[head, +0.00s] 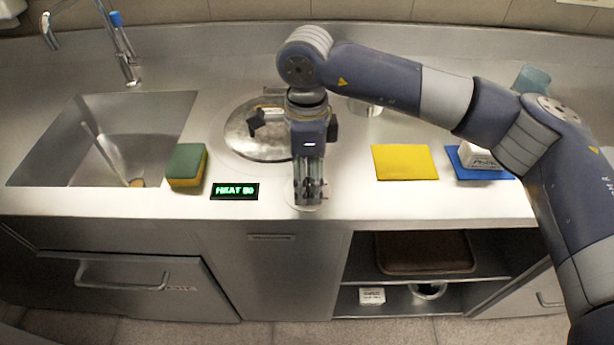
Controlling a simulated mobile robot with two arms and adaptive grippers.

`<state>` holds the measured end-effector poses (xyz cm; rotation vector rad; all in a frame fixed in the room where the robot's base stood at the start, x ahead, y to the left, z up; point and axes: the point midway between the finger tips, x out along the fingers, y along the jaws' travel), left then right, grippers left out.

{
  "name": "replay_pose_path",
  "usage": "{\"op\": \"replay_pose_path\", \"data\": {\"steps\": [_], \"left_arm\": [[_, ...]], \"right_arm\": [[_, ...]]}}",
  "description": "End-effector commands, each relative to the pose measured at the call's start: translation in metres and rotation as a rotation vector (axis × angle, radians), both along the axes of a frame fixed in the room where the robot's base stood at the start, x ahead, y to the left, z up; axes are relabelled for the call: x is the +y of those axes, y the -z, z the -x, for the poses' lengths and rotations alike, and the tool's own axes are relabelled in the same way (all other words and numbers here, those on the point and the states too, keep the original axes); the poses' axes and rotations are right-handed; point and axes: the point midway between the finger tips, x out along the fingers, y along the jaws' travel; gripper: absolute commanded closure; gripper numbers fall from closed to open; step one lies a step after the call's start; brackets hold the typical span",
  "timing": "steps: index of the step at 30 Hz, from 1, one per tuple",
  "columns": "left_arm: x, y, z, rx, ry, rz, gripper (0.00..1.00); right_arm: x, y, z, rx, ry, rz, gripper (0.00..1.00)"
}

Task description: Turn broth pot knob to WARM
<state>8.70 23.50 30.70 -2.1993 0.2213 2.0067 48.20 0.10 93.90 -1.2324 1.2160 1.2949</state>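The broth pot shows as a round steel lid (240,135) set in the counter, partly hidden behind my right arm. A small black display (234,191) in front of it has green text that seems to read "HEAT" and a number I cannot read surely. My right gripper (309,193) points down at the counter's front strip, right of the display. A pale round dial edge (303,206) shows at its fingertips. The knob itself is hidden by the fingers, and I cannot tell whether they are closed on it. My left gripper is not in view.
A green and yellow sponge (186,166) lies left of the display, beside the sink (60,150) with its tap. A yellow cloth (405,162) and a blue mat (470,174) bearing a white item lie to the right. A brown tray (425,252) is on the shelf below.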

Motion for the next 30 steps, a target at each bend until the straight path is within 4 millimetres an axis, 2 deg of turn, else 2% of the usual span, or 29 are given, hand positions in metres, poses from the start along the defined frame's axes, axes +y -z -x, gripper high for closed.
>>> {"op": "replay_pose_path", "data": {"steps": [7, 11, 14, 24, 30], "left_arm": [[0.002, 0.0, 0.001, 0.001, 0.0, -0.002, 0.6], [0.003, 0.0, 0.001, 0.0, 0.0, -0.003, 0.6], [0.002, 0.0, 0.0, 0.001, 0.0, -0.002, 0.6], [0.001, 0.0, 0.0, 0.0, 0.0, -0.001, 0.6], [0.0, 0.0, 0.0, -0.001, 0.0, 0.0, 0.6]], "right_arm": [[0.0, 0.001, 0.0, 0.002, 0.0, 0.001, 0.49], [0.0, -0.007, 0.0, 0.001, 0.0, 0.0, 0.49], [0.0, -0.023, -0.002, -0.002, 0.0, 0.0, 0.49], [0.001, -0.093, -0.005, -0.002, 0.001, 0.001, 0.49], [0.0, -0.115, -0.006, 0.001, 0.0, 0.001, 0.49]]}}
